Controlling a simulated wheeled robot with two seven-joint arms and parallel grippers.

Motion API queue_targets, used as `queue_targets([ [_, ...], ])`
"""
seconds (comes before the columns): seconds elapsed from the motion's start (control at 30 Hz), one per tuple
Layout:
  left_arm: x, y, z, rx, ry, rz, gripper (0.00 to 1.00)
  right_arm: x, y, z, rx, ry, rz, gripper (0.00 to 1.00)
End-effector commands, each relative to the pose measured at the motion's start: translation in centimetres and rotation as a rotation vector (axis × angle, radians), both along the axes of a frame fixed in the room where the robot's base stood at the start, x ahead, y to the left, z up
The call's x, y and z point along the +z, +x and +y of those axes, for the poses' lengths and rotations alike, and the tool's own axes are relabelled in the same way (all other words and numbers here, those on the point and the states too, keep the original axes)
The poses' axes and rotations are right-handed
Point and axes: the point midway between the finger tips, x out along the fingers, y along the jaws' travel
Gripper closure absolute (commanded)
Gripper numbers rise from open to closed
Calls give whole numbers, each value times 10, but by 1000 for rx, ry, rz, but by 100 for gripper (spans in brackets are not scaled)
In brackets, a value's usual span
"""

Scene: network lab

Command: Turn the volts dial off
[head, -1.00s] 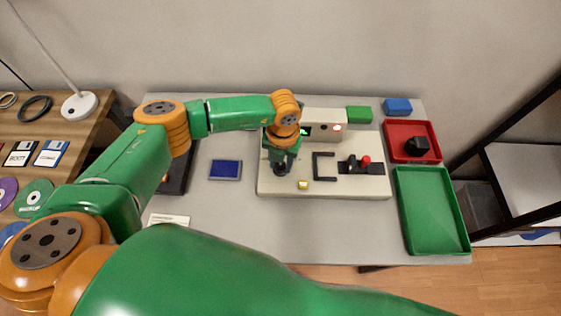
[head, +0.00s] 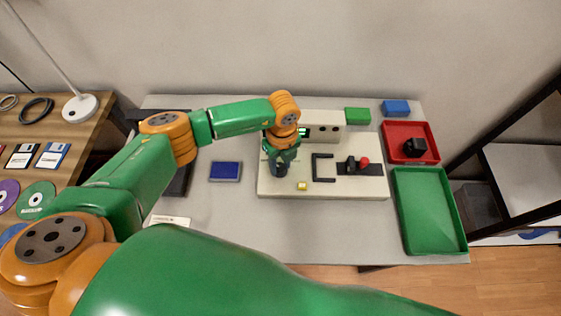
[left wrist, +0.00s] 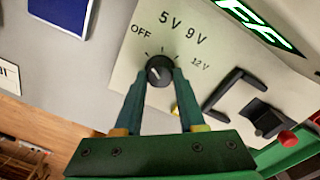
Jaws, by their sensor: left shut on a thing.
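The volts dial (left wrist: 159,70) is a black knob on the pale panel (left wrist: 128,66), with OFF, 5V, 9V and 12 V printed around it. My left gripper (left wrist: 160,76) is shut on the dial, one finger on each side. A light pointer mark on the knob appears turned toward the OFF side. In the left wrist view, the green-lit display (left wrist: 262,26) is cut by the frame edge and shows "FF". In the head view, my left gripper (head: 279,170) covers the dial. My right gripper is out of view.
Beside the dial are a black bracket handle (head: 316,168), a red-knobbed lever (head: 364,161) and a yellow button (head: 302,186). A red tray (head: 430,157) and a green tray (head: 430,210) stand at the right. A blue pad (head: 225,171) lies left of the panel.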

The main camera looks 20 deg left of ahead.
Motion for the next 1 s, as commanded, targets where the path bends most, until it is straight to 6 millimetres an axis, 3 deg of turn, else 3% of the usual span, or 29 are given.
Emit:
queue_targets([
  [0.37, 2, 2, 1, 139, 1, -5, 100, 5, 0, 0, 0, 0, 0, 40],
  [0.9, 2, 2, 1, 159, 0, -6, 100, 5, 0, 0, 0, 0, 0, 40],
  [0.93, 1, 2, 1, 159, 0, -6, 53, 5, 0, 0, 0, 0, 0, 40],
  [1.0, 1, 2, 1, 159, 1, -5, 34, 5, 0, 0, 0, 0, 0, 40],
])
